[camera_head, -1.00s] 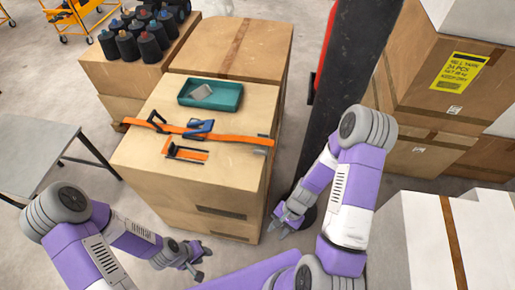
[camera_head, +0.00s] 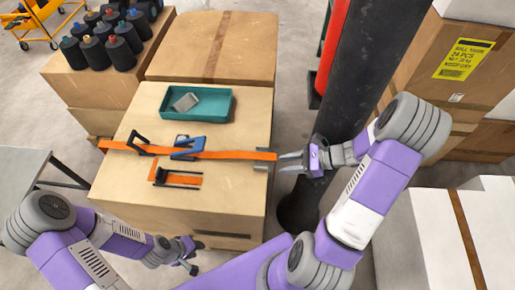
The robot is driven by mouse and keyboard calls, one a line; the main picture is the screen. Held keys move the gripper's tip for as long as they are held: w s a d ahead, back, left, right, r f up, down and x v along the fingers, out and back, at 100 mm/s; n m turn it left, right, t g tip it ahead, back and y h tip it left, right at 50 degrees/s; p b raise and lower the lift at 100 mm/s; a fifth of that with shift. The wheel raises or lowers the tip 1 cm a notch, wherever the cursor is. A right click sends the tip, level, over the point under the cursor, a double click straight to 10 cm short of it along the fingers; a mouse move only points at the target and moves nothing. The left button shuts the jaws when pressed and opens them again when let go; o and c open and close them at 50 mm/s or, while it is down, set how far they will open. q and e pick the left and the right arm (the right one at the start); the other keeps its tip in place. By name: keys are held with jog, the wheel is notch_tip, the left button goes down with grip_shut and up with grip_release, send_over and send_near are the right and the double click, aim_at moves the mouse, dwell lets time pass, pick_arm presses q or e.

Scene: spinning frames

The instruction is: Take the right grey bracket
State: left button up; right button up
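A small grey bracket (camera_head: 261,168) sits at the right edge of the cardboard box top, by the right end of the orange strap (camera_head: 235,155). My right gripper (camera_head: 291,162) is just right of it, level with the box edge. Its two fingers point left and are apart, with nothing visible between them; I cannot tell whether they touch the bracket. My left gripper (camera_head: 190,257) is low in front of the box, its fingers apart and empty. A second grey bracket is not clearly made out.
On the box top (camera_head: 112,180) are a teal tray (camera_head: 222,108) with a grey piece in it, a blue buckle (camera_head: 187,147), a dark clip (camera_head: 142,143) and an orange-and-black part (camera_head: 176,179). A dark post (camera_head: 355,90) stands close behind my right gripper.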

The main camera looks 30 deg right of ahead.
aim_at(263, 167)
jog(key=b+x, duration=0.2)
jog(key=x, duration=0.5)
jog(key=shift+a+r, duration=0.1)
jog(key=shift+c, duration=0.3)
grip_shut()
